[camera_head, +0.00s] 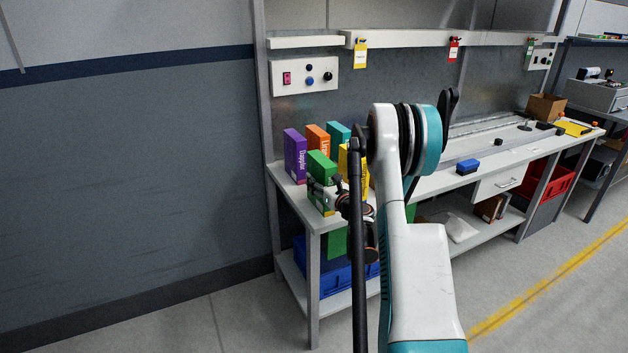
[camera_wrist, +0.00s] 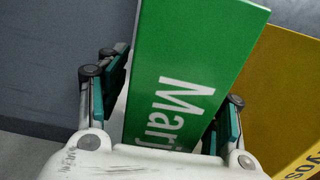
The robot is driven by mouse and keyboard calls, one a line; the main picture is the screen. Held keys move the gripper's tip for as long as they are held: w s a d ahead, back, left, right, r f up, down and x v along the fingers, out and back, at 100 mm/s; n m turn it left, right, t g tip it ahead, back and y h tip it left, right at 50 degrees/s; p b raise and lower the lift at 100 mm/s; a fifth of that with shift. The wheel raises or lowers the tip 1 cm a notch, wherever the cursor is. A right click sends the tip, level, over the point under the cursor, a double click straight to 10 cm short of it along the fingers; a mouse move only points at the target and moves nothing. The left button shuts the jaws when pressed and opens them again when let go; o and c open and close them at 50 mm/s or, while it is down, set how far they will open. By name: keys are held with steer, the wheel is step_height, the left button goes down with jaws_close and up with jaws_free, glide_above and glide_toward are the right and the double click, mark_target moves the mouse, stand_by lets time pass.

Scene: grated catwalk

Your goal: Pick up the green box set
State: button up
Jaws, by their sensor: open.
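The green box (camera_head: 319,166) stands upright at the front left of the workbench. In the wrist view the green box (camera_wrist: 195,50) is large, with white lettering starting "Marj". My gripper (camera_wrist: 168,105) is open, with one finger on each side of the green box; its lower end is hidden behind my gripper's body. I cannot tell if either finger touches it. In the head view my gripper (camera_head: 330,194) is at the front of the green box and covers its lower part.
A purple box (camera_head: 295,155), an orange box (camera_head: 316,138) and a teal box (camera_head: 338,134) stand behind. A yellow box (camera_wrist: 278,85) is close on the right. The workbench (camera_head: 283,181) has a blue crate (camera_head: 335,282) below. A blue block (camera_head: 467,166) lies farther right.

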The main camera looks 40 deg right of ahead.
steer(key=shift+w, duration=0.25)
steer(key=shift+s+r, duration=0.1)
steer(key=shift+s, duration=0.05)
steer(key=c, duration=1.4)
steer(key=shift+c, duration=0.2)
